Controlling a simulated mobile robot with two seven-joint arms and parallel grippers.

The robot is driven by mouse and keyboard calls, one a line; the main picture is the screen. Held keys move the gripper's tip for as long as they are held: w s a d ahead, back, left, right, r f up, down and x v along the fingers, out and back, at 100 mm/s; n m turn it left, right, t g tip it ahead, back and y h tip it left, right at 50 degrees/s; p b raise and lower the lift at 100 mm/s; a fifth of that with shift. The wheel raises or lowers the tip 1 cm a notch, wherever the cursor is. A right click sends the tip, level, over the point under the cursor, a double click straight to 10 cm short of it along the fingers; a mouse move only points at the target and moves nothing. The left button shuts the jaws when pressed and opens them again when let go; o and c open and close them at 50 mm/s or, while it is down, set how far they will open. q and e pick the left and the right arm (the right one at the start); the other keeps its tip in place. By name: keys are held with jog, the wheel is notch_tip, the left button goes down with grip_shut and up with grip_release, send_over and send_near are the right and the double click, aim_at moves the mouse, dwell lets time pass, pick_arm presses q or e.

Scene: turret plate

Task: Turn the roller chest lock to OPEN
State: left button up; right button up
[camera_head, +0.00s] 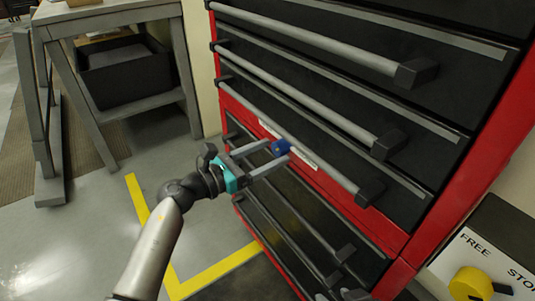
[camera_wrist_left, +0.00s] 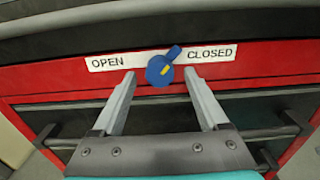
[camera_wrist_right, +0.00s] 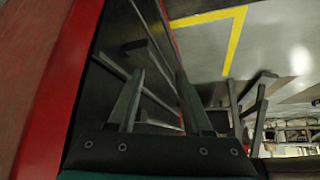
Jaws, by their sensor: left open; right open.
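The blue knob also shows in the head view (camera_head: 281,146). My left gripper (camera_head: 278,151) is open, with its fingertips on either side of the knob and gaps visible in the left wrist view. My right gripper (camera_wrist_right: 160,75) is open and empty; the head view does not show it.
Long grey drawer handles (camera_head: 310,105) stick out above and below the lock band. A box with a yellow knob (camera_head: 470,284) marked FREE and STOP stands at right. A grey workbench (camera_head: 110,18) is at left. Yellow-lined floor (camera_head: 218,270) is clear before the chest.

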pick_arm(q)
jog(key=shift+c, duration=0.3)
grip_shut()
dwell(0.3)
